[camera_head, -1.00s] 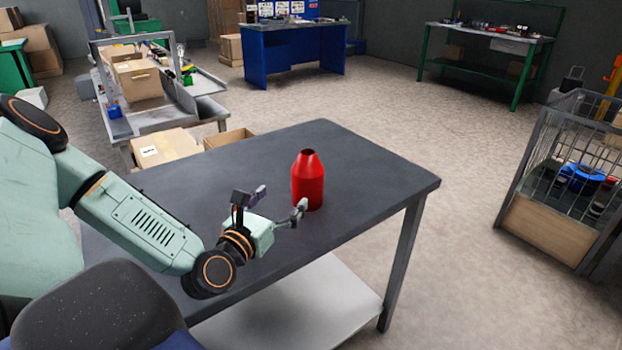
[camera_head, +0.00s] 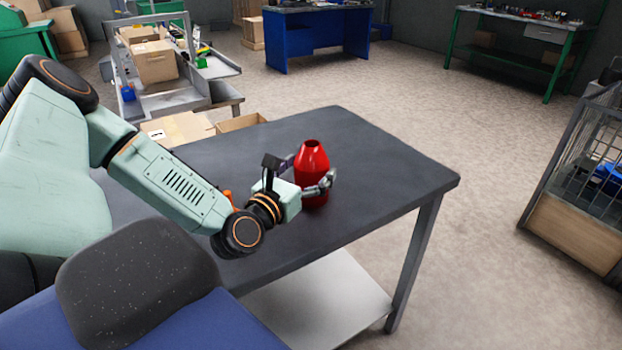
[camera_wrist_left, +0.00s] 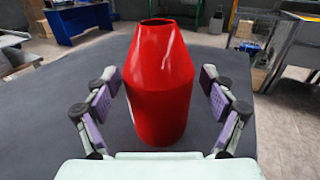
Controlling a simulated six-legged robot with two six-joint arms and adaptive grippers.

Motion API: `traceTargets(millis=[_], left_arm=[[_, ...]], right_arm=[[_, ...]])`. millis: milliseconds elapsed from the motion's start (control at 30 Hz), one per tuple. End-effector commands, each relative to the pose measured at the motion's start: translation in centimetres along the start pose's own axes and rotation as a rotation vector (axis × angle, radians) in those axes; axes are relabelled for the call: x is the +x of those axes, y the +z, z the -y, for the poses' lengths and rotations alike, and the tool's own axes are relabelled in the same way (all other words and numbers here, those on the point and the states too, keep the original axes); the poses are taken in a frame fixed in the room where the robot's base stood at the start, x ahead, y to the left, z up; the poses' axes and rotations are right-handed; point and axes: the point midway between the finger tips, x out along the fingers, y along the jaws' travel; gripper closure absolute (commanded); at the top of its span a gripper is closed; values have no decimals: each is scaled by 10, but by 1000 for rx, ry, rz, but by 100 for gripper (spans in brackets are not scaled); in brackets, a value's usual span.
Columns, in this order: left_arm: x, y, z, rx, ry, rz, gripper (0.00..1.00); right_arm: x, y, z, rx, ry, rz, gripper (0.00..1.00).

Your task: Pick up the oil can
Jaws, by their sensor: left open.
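The red oil can (camera_head: 312,165) stands upright on the dark grey table (camera_head: 390,180). It has a cylindrical body and a tapered top with an open mouth. My left gripper (camera_head: 309,174) is open, with one finger on each side of the can. In the left wrist view the can (camera_wrist_left: 160,90) stands between the open fingers (camera_wrist_left: 160,112), with a visible gap on both sides. My right gripper is not in view.
The rest of the tabletop is mostly clear. A wire cage bin (camera_head: 585,185) stands on the floor at the right. Cardboard boxes (camera_head: 178,130) stand behind the table, near a grey workstation. A blue bench (camera_head: 318,40) and a green bench (camera_head: 520,45) stand farther back.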

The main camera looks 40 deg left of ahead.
Motion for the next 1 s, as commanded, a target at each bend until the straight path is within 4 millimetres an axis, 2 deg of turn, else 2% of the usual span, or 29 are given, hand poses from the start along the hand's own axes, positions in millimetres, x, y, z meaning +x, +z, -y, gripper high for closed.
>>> traceTargets(millis=[400, 767, 1000], left_arm=[[46, -2, -5, 4, 0, 1, 17], [54, 0, -5, -1, 2, 0, 17], [54, 0, -6, -1, 3, 0, 35]], right_arm=[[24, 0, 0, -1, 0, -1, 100], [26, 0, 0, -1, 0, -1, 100], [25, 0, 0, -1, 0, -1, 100]])
